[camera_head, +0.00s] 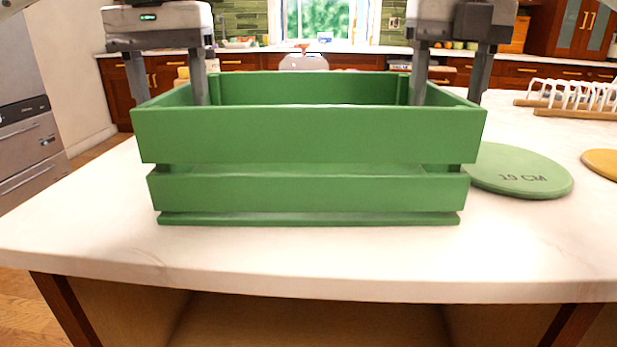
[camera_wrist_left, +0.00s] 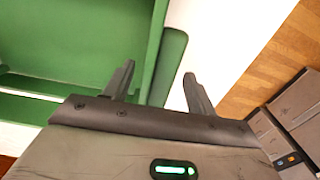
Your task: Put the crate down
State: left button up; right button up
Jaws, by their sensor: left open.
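The green slatted crate (camera_head: 310,135) stands upright on the white countertop (camera_head: 330,262), near its front edge. Its base appears to rest on the top. My left gripper (camera_head: 170,92) is open at the crate's left end, one finger inside and one outside the end wall. The left wrist view shows the open left gripper (camera_wrist_left: 157,80) around the crate's end wall (camera_wrist_left: 172,62), with a gap beside the outer finger. My right gripper (camera_head: 449,90) is open at the right end, one finger inside and one outside. The crate's front hides some fingertips and most of the inside.
A round green board (camera_head: 520,172) marked "19 CM" lies close to the crate's right side. A yellow-orange round board (camera_head: 603,162) lies farther right. A white dish rack (camera_head: 575,95) stands behind them. The countertop is clear left of the crate.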

pick_arm(q)
notch_tip(320, 180, up, 7)
jog(key=shift+f, duration=0.1)
pick_arm(e)
jog(key=shift+r, duration=3.8)
